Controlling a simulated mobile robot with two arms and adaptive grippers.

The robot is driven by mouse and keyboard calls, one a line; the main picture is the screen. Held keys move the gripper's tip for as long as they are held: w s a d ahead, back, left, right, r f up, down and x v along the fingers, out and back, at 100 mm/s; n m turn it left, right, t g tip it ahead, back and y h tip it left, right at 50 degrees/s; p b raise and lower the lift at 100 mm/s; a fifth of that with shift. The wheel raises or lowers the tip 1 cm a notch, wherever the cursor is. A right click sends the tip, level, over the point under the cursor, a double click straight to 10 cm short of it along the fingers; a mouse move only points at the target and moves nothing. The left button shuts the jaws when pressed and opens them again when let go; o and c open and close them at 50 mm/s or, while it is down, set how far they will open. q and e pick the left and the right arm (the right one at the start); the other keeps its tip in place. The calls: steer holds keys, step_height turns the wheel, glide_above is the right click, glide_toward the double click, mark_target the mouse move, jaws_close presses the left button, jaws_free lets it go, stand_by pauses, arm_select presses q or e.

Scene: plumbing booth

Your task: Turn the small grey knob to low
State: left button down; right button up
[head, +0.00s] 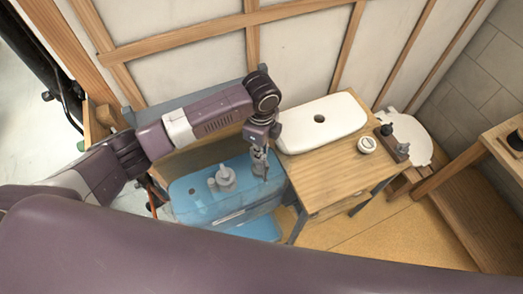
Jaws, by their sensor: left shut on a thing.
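A see-through blue tank (190,205) stands left of the wooden table, with pale grey round fittings (225,178) on its top. My left gripper (262,168) reaches down from above to the tank's right end. Its fingers are shut on a small grey part there, which looks like the small grey knob; the fingers mostly hide it. Its setting marks cannot be read. My right gripper is out of view.
The wooden table (335,178) right of the tank bears a white lid (300,130) with a hole, a round white item (367,145) and a dark-topped fitting (396,150). A white seat-like piece (412,133) lies beyond. A framed wall (300,55) closes the back.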

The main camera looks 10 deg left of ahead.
arm_select(q)
steer(key=m, duration=0.4)
steer(key=shift+r+m, duration=0.1)
steer(key=shift+m, duration=0.2)
steer(key=shift+a+m, duration=0.1)
steer(key=shift+m, duration=1.5)
steer(key=c, duration=2.3)
jaws_free()
steer(key=shift+s, duration=0.1)
step_height(320, 180, up, 12)
